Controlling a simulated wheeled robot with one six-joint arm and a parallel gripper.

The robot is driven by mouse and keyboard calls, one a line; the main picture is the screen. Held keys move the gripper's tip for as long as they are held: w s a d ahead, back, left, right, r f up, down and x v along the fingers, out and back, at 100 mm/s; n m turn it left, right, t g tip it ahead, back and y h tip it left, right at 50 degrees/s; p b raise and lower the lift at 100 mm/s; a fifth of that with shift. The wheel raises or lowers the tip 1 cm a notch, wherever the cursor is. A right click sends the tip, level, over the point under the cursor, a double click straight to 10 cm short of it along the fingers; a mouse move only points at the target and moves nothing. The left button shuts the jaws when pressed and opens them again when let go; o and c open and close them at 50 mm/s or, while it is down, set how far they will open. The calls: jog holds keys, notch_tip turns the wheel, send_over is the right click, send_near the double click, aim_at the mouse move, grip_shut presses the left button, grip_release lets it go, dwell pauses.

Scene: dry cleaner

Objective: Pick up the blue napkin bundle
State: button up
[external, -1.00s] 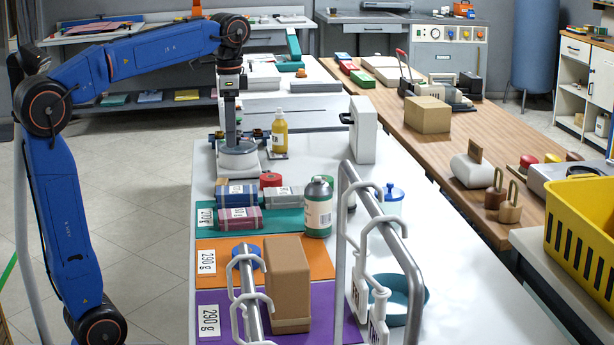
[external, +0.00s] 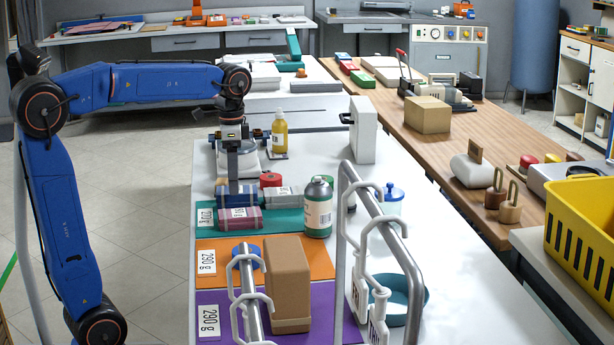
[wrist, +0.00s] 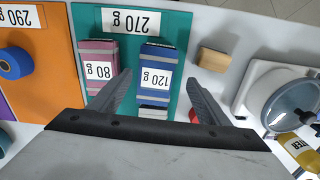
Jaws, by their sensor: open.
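The blue napkin bundle (external: 238,196) with a white label lies on the teal mat (external: 290,222). In the wrist view the blue bundle (wrist: 162,55) is labelled 120 g. My gripper (external: 234,187) points straight down over the bundle. In the wrist view my gripper (wrist: 160,76) is open, with one finger on each side of the bundle and nothing held. A pink bundle (wrist: 98,58) labelled 80 g lies beside it, close to one finger; it also shows in the external view (external: 222,222).
A scale (wrist: 292,98) and a yellow bottle (external: 279,134) are behind. A metal rail (external: 385,222) with hooks rises at the front right.

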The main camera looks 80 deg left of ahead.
aim_at(237, 198)
jog(key=f, duration=0.4)
jog(key=shift+w+d, duration=0.3)
jog(key=shift+w, duration=0.05)
jog(key=shift+f, duration=0.6)
jog(key=shift+c, duration=0.6)
jog(key=c, duration=1.1)
jog(key=shift+o, duration=0.2)
